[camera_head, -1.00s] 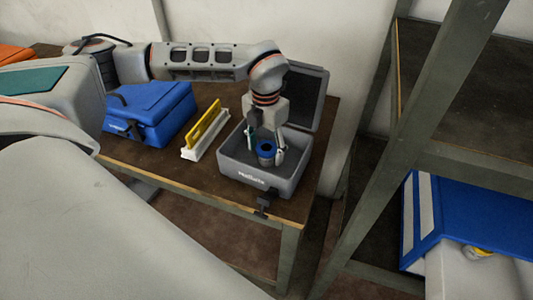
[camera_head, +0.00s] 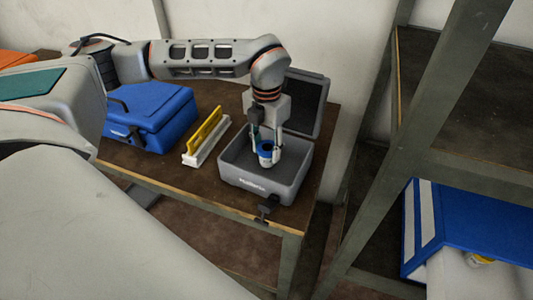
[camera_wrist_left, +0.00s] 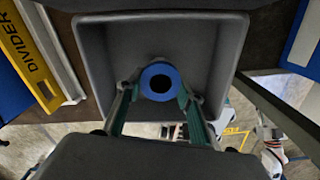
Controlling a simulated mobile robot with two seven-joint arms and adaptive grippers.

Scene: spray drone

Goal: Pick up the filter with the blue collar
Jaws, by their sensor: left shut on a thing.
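The filter with the blue collar (camera_head: 265,150) is a small pale cylinder with a blue ring around a dark opening. It is upright, in or just above the open grey case (camera_head: 250,185). My left gripper (camera_head: 266,153) points down and is shut on the filter, with one finger on each side. In the left wrist view the blue collar (camera_wrist_left: 160,81) sits between the fingertips, with the grey case walls around it. Whether the filter's bottom touches the case floor cannot be told. My right gripper is not in view.
The case lid (camera_head: 303,103) stands open behind. A yellow divider in a white holder (camera_head: 207,137) and a blue case (camera_head: 152,115) are to the left on the brown table (camera_head: 200,180). A metal shelf frame (camera_head: 415,150) stands to the right, with a blue-and-white box (camera_head: 475,235).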

